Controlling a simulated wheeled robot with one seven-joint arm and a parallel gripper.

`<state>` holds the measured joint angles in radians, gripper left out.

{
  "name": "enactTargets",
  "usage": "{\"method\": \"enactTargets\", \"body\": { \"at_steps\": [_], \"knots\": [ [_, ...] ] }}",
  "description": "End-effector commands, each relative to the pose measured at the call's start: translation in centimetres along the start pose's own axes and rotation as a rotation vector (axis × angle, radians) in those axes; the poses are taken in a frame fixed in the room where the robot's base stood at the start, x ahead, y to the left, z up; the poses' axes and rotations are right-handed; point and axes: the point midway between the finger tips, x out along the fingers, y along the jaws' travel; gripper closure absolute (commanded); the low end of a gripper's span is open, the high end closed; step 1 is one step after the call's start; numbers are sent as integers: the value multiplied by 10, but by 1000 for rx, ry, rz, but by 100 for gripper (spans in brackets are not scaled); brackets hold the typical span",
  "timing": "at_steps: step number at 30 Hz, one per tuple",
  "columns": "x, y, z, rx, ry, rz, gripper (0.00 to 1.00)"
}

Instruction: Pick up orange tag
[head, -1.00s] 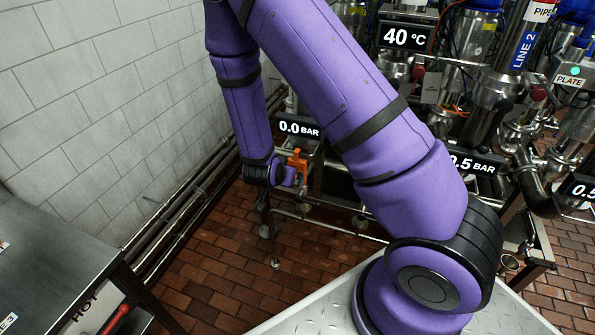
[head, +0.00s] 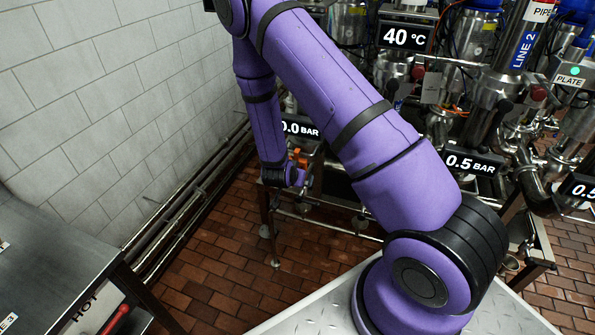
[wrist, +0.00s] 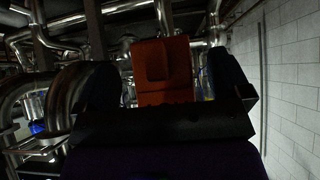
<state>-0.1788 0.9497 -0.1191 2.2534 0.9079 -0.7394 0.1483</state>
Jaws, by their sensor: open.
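The orange tag (head: 298,157) shows in the head view just below the 0.0 BAR display, partly hidden by my wrist. In the wrist view the orange tag (wrist: 162,72) stands upright near the middle, with a raised block on its face. My gripper (wrist: 160,88) is open, its dark fingers to the left and right of the tag, with gaps on both sides. How deep the tag sits between the fingers is hard to tell. My gripper in the head view (head: 304,172) is mostly hidden by my wrist.
Steel pipes and valves (head: 490,105) fill the right and back. A 0.5 BAR display (head: 473,164) is to the right. A tiled wall (head: 110,90) and floor-level pipes run along the left. A steel table (head: 50,260) is at the lower left. The brick floor between is clear.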

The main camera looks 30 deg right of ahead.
Motion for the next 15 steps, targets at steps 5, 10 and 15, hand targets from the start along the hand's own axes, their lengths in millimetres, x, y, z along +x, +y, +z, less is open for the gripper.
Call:
{"method": "enactTargets", "body": {
  "at_steps": [5, 10, 15],
  "knots": [
    [12, 0, 0, 0, 0, -1, 4],
    [11, 0, 0, 0, 0, -1, 9],
    [11, 0, 0, 0, 0, -1, 48]
  ]
}}
